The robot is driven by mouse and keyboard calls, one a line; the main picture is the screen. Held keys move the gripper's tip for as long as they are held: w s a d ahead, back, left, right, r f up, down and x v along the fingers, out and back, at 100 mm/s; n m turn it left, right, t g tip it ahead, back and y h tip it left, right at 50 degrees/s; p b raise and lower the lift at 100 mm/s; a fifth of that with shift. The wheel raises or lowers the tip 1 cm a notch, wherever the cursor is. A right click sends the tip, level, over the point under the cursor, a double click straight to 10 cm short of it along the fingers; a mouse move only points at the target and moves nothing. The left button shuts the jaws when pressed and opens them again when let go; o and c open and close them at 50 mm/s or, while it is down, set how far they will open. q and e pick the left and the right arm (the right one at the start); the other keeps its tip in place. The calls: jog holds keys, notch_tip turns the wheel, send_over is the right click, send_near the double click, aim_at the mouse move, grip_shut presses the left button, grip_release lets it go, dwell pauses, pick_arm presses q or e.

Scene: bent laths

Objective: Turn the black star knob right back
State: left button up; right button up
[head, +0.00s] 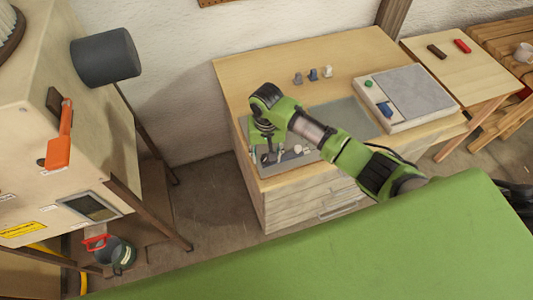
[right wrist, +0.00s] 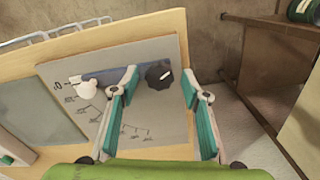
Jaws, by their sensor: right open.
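The black star knob (right wrist: 158,75) sits on a grey panel (right wrist: 165,125) in the right wrist view, with a short white mark on its face. My right gripper (right wrist: 159,79) is open, its two teal-lined fingers on either side of the knob in that view. I cannot tell whether they touch it. In the head view my right gripper (head: 267,152) points down over the panel at the front left of the wooden cabinet (head: 240,82), and I cannot make out the knob there. My left gripper is not in view.
A white knob (right wrist: 86,88) sits beside the black one on the panel. Small grey and white pieces (head: 312,75) stand behind on the cabinet, and a pale tray (head: 393,120) lies to the right. A large wooden box with an orange handle (head: 59,140) stands at the left.

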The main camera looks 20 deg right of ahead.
jog(key=c, duration=1.1)
